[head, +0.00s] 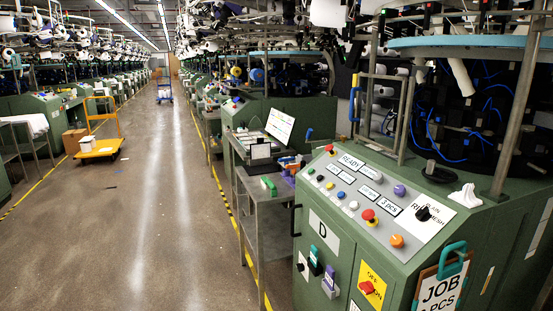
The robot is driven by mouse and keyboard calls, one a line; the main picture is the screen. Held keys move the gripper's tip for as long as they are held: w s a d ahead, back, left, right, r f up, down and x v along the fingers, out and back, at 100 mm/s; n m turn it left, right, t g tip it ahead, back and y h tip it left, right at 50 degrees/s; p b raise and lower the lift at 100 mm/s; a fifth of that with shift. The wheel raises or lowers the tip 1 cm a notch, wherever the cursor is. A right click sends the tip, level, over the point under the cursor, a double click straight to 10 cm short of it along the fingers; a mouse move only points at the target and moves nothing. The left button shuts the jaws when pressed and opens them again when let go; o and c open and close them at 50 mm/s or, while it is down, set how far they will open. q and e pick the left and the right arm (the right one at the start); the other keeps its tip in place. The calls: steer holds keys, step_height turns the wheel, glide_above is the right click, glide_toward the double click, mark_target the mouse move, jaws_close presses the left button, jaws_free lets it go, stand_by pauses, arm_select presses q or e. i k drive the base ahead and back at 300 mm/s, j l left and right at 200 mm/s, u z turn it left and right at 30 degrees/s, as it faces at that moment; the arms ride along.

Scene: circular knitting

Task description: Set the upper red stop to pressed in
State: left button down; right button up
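The sloped grey control panel (350,200) of the nearest green machine carries two red stops. The upper red stop (329,148) sits at the panel's far left end, by the READY label. The lower red stop (368,214) sits nearer the front edge, with a yellow base under it. At this size I cannot tell whether the upper stop is pressed in or out. Neither of my grippers is in view.
Several coloured buttons, a black knob (424,213) and an orange button (397,240) share the panel. A red switch (367,288) is on the front face. A teal-handled JOB board (441,285) hangs at right.

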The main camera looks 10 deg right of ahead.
mark_target(329, 147)
steer(key=i+j+z, duration=0.1)
steer(key=i+z, duration=0.15)
steer(key=i, duration=0.25)
steer(key=i+j+z, duration=0.25)
steer(key=i, duration=0.3)
steer(key=i+j+z, duration=0.3)
steer(key=i, duration=0.2)
steer(key=i+j+z, duration=0.25)
steer(key=i, duration=0.2)
steer(key=i+j+z, duration=0.45)
steer(key=j, duration=0.1)
